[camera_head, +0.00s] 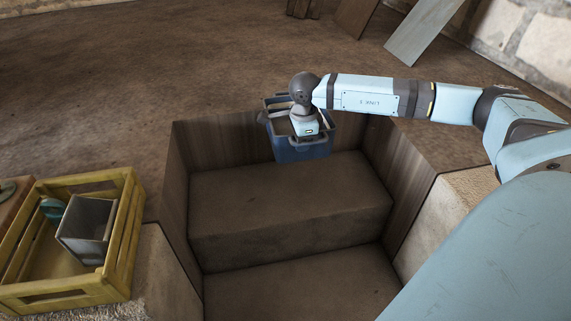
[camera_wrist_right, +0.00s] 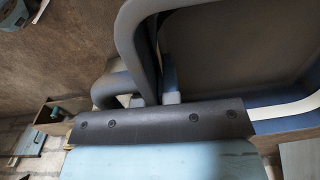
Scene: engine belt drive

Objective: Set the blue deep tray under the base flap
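The blue deep tray (camera_head: 298,152) is at the far edge of the recess in the head view, its body hanging in front of the wooden back wall. My right gripper (camera_head: 305,136) is over its top, its fingers mostly hidden there by my wrist. In the right wrist view, the gripper's dark curved fingers (camera_wrist_right: 150,75) close on the tray's near wall. The tray's dark inside and pale-edged blue rim (camera_wrist_right: 285,117) spread to the right. I cannot make out which part is the base flap. My left gripper is in neither view.
The recess has wooden side walls and a brown stepped block (camera_head: 285,205). A yellow crate (camera_head: 122,235) with a grey open box (camera_head: 88,228) stands at left. Boards (camera_head: 425,32) lean at the back right. The brown ground behind the tray is clear.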

